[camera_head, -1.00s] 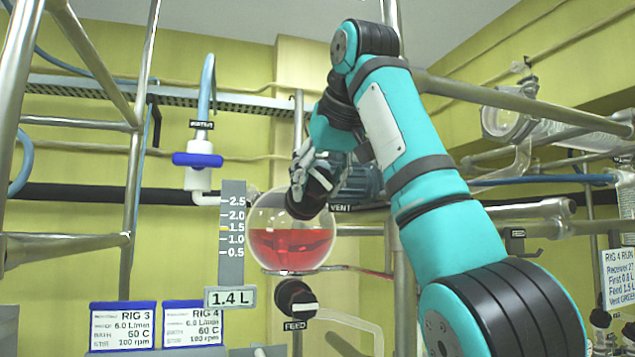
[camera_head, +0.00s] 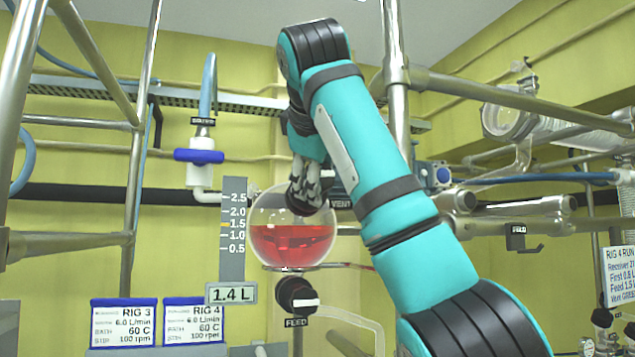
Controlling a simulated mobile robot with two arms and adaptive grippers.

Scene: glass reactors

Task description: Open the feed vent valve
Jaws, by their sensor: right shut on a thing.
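The round glass feed vessel (camera_head: 262,218) holds red liquid in its lower half, in the middle of the view. A "VENT" label (camera_head: 341,204) shows at its upper right. The dark vent valve knob (camera_head: 303,207) is at the top of the vessel, largely hidden. My right gripper (camera_head: 307,188) reaches down over it from behind my teal right arm and is shut on the knob. The exact finger contact is partly hidden. A black valve with a white handle (camera_head: 296,296) sits under the vessel, above a "FEED" label (camera_head: 296,323). My left gripper is not in view.
A level scale (camera_head: 233,215) and a "1.4 L" sign (camera_head: 231,293) stand left of the vessel. A blue-handled white valve (camera_head: 199,158) hangs further left. Two rig cards (camera_head: 123,323) are below. Metal frame pipes (camera_head: 393,90) run beside my arm.

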